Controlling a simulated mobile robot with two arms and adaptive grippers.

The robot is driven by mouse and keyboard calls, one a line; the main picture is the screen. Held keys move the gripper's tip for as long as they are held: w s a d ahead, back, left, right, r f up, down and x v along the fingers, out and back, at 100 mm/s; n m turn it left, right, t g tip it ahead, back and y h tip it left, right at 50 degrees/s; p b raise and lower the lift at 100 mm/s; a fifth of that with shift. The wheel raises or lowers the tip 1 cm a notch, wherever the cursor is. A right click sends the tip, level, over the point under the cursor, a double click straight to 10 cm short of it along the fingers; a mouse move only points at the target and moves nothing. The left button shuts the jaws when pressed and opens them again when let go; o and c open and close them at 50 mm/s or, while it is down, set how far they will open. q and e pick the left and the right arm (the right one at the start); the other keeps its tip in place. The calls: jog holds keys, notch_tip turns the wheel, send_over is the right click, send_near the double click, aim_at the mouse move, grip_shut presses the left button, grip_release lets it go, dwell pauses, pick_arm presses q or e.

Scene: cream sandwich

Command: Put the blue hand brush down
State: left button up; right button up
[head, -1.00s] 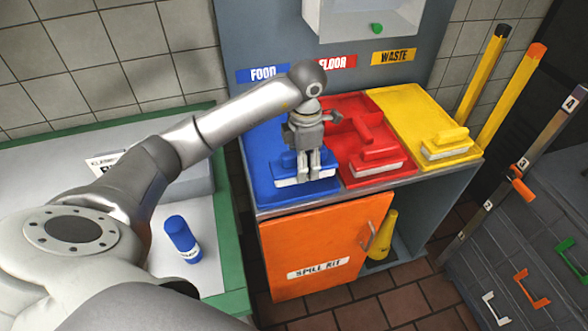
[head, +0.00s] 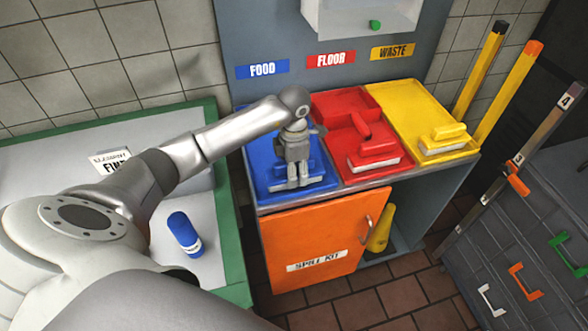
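The blue hand brush (head: 314,178), with a pale bristle strip along its front, is at the front part of the blue tray (head: 262,160) under the FOOD label. My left gripper (head: 298,184) points down over the middle of the brush, its fingers close together and shut on it. The fingers hide the middle of the brush. I cannot tell whether its bristles touch the tray or sit just above it. My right gripper is not in view.
To the right are a red tray (head: 326,103) with a red brush (head: 376,153) and a yellow tray (head: 394,108) with a yellow brush (head: 446,138). A blue bottle (head: 184,233) lies on the left worktop. An orange cabinet door (head: 330,238) stands below the trays.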

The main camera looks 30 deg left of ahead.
pick_arm(q)
jog(key=o, duration=0.4)
jog(key=shift+o, duration=0.2)
jog(key=shift+r, duration=0.25)
notch_tip(320, 180, up, 11)
jog(key=shift+f+b, duration=0.2)
jog(key=shift+b, duration=0.85)
jog(key=shift+r, duration=0.6)
